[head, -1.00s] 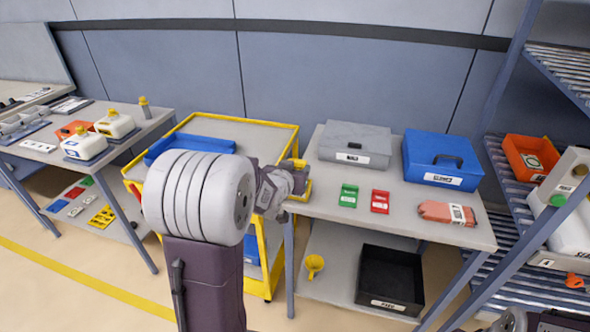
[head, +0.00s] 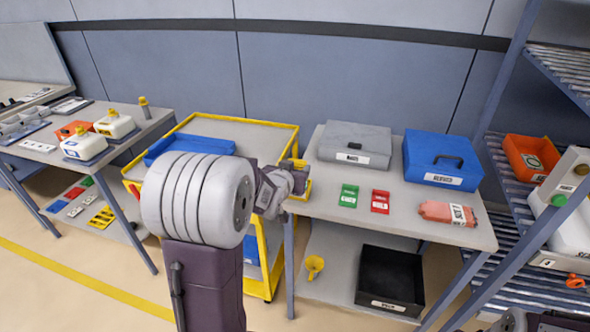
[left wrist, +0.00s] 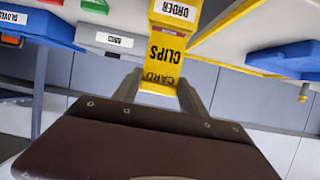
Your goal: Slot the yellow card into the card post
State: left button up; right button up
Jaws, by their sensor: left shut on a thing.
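My left gripper (head: 298,180) is at the left edge of the middle table, beside the yellow cart. In the head view, yellow parts (head: 306,190) show around the fingers, but most of the card is hidden by the gripper.
A green card (head: 348,196) and a red card (head: 380,201) lie on the middle table, before a grey case (head: 354,143) and a blue case (head: 443,158). A red pouch (head: 447,212) lies at right. The yellow cart (head: 262,133) bears a blue tray (head: 190,146).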

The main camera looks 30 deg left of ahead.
pick_arm(q)
jog(key=shift+f+b, duration=2.65)
jog(key=shift+f, duration=0.2)
jog(key=o, duration=1.4)
jog(key=v, duration=0.9)
jog(key=shift+d, duration=0.1)
jog(key=shift+r, duration=0.1)
